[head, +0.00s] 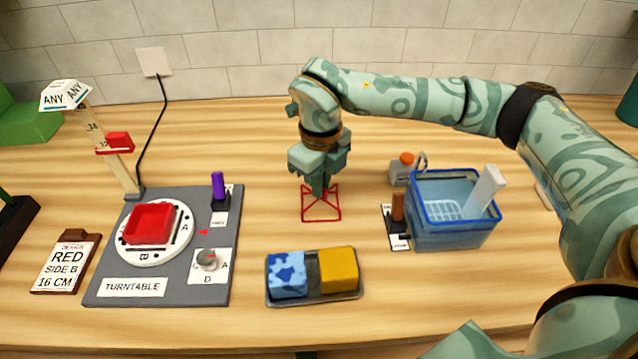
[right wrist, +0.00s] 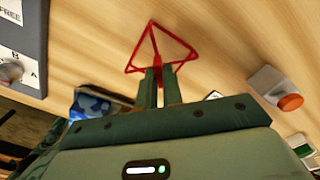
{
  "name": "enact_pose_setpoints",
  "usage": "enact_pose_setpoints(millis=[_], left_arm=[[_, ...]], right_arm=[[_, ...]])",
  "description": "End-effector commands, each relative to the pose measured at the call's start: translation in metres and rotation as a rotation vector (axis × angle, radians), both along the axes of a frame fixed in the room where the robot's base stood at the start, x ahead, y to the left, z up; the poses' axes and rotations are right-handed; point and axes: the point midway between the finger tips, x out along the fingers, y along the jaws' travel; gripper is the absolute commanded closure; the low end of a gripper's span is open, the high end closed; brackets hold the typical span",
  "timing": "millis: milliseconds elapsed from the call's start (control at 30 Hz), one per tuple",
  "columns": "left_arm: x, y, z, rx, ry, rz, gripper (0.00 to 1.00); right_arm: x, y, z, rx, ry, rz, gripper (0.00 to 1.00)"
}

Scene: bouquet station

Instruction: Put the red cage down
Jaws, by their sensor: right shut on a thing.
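The red cage (head: 339,206) is a small open frame of thin red wire in the middle of the table in the head view. My right gripper (head: 318,189) points down at it from above and is shut on its upper part. In the right wrist view the shut fingers (right wrist: 158,74) meet the red wire frame (right wrist: 138,46), with bare wood seen through it. The cage looks upright and close to the table; I cannot tell whether it touches the wood. My left gripper is not in view.
In front is a tray (head: 318,297) with blue and yellow blocks. Bare wood surrounds the cage.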

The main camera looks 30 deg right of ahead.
Motion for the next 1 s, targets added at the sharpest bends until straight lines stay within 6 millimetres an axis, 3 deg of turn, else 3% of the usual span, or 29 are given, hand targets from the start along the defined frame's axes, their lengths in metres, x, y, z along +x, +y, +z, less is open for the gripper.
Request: enact_pose_setpoints(millis=[333, 400, 433, 733, 867, 1000], left_arm=[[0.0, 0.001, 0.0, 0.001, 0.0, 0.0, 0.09], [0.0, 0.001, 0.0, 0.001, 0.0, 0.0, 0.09], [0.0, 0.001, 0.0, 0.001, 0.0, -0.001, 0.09], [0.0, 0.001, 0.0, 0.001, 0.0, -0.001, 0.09], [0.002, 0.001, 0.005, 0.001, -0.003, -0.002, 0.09], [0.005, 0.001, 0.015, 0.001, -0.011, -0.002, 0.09]], right_arm=[[0.0, 0.001, -0.002, 0.001, -0.002, 0.001, 1.0], [0.0, 0.001, -0.002, 0.001, -0.003, 0.001, 0.75], [0.0, 0.001, -0.002, 0.001, -0.003, 0.001, 0.7], [0.0, 0.001, 0.0, 0.001, -0.003, 0.001, 0.7], [0.001, 0.001, 0.017, 0.0, -0.007, 0.001, 0.7], [0.001, 0.001, 0.05, 0.0, -0.009, 0.002, 0.7]])
